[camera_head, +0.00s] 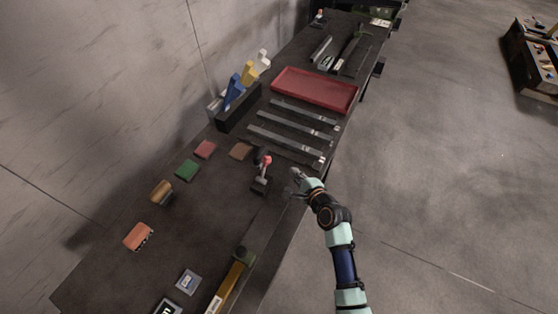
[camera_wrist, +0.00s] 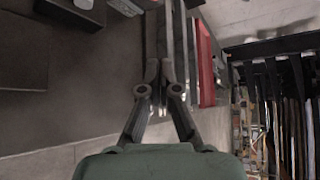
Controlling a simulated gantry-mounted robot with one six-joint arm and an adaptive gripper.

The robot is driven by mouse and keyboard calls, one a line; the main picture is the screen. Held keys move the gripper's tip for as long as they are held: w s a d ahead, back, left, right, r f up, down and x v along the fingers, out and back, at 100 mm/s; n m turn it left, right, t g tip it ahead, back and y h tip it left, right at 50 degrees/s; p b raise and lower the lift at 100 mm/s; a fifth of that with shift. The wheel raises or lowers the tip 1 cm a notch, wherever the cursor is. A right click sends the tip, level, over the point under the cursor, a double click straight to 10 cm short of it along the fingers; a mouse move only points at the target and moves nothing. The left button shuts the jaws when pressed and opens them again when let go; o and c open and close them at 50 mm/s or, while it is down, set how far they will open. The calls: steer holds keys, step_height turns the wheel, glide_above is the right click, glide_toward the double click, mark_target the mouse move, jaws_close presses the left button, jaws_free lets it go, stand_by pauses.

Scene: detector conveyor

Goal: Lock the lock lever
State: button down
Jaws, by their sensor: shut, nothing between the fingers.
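A small device with a red handle (camera_head: 266,161) stands on the dark bench; it looks like the lock lever. Its handle points up from a dark base (camera_head: 260,185). Whether it is locked is too small to tell. My gripper (camera_head: 297,175) is to the right of the lever, apart from it, by the bench's right edge. In the wrist view my gripper (camera_wrist: 160,104) has its fingers together, with nothing held. I cannot clearly make out the lever in the wrist view.
Several metal bars (camera_head: 285,137) lie beyond the lever, and a red tray (camera_head: 314,90) behind them. Colored blocks, including a green one (camera_head: 187,170), lie to the left. A yellow tool (camera_head: 227,285) lies near the bench's front. Open floor (camera_head: 450,180) is on the right.

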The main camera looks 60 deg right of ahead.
mark_target(265, 167)
steer(key=b+x, duration=0.4)
steer(key=x, duration=0.6)
steer(key=shift+f, duration=0.1)
steer(key=a+r+p, duration=0.1)
steer(key=w+a+r+p, duration=0.1)
steer(key=a, duration=0.1)
steer(key=shift+w+r, duration=0.15)
steer(key=shift+w, duration=0.2)
